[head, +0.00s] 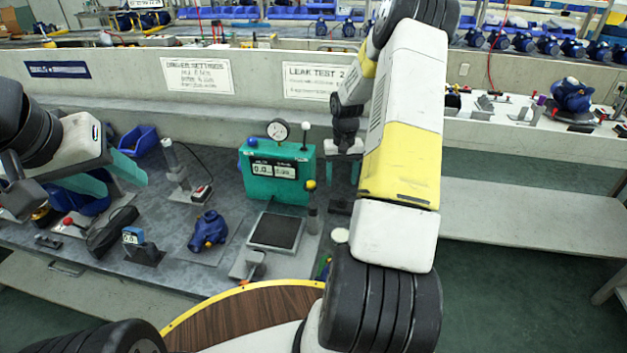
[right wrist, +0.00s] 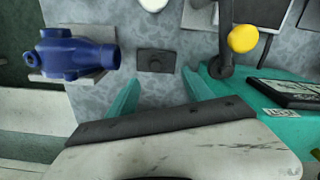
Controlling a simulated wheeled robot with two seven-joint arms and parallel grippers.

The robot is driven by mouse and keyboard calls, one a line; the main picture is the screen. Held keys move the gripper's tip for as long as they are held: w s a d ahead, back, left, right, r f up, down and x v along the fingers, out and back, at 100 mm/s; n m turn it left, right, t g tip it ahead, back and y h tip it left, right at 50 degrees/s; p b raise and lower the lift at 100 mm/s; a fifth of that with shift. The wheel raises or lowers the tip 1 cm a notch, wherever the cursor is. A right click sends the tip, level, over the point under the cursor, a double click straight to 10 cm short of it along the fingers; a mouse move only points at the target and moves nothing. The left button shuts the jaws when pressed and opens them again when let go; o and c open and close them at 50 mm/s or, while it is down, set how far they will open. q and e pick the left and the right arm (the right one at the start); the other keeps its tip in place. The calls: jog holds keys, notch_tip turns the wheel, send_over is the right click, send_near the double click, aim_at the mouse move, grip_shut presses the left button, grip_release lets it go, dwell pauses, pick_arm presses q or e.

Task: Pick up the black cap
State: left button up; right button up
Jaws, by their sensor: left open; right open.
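The black cap (right wrist: 155,61) is a small dark square piece with a round raised middle, lying on the grey mottled bench in the right wrist view. In the head view a dark piece (head: 340,207) shows below my right gripper (head: 343,170). My right gripper also shows in the right wrist view (right wrist: 160,86), with its teal fingers apart and nothing between them. The cap lies just beyond the fingertips, roughly centred on the gap. My left gripper (head: 127,187) is open and empty above the left part of the bench.
The teal leak tester (head: 277,172) with gauge and yellow knob (right wrist: 242,38) stands close to the right gripper. A blue pump housing (right wrist: 75,55) lies on the cap's other side.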

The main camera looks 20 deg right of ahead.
aim_at(342, 199)
jog(key=shift+w+f, duration=0.15)
jog(key=shift+f, duration=0.75)
jog(key=f, duration=0.4)
jog(key=d+f, duration=0.1)
jog(key=f, duration=0.1)
jog(key=shift+f, duration=0.3)
jog(key=shift+a, duration=0.1)
grip_shut()
